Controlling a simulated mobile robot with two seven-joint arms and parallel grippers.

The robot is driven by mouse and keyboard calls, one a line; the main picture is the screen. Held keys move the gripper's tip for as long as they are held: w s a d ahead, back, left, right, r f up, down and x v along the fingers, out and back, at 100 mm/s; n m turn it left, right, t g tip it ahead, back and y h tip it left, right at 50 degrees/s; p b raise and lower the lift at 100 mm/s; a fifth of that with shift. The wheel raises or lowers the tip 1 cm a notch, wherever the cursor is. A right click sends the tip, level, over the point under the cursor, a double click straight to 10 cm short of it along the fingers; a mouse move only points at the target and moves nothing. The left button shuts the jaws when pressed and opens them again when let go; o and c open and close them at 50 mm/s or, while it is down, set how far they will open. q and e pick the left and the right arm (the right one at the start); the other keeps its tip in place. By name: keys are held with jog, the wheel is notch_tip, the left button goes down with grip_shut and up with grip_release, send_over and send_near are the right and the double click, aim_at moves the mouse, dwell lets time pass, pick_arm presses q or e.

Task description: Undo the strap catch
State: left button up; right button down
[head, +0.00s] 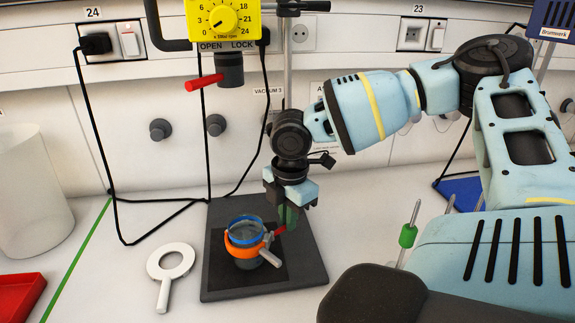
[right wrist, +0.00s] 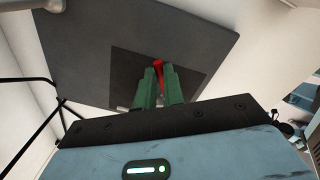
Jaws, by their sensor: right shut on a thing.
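A glass vessel (head: 245,225) with a blue rim stands on the dark stand base in the head view. An orange strap (head: 238,241) goes around it, with a grey metal piece (head: 270,257) at its right front. A red catch lever (head: 279,231) sticks out at the right of the strap. My right gripper (head: 286,219) comes down from above with its green fingers shut on this lever. In the right wrist view the red lever (right wrist: 160,72) shows between the green fingers (right wrist: 160,88). The vessel and strap are hidden in the wrist view. My left gripper is not in view.
The black base plate (head: 307,270) carries a vertical rod. A yellow device (head: 222,18) with a red lever (head: 204,82) marked OPEN and LOCK hangs above. A white ring with handle (head: 171,262), a red tray (head: 15,295) and a white bin (head: 30,190) are at left.

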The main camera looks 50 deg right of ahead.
jog(key=c, duration=1.8)
grip_release()
jog(key=shift+r, duration=0.1)
jog(key=r, duration=0.7)
jog(key=shift+s+r, duration=0.2)
jog(key=shift+r, duration=0.1)
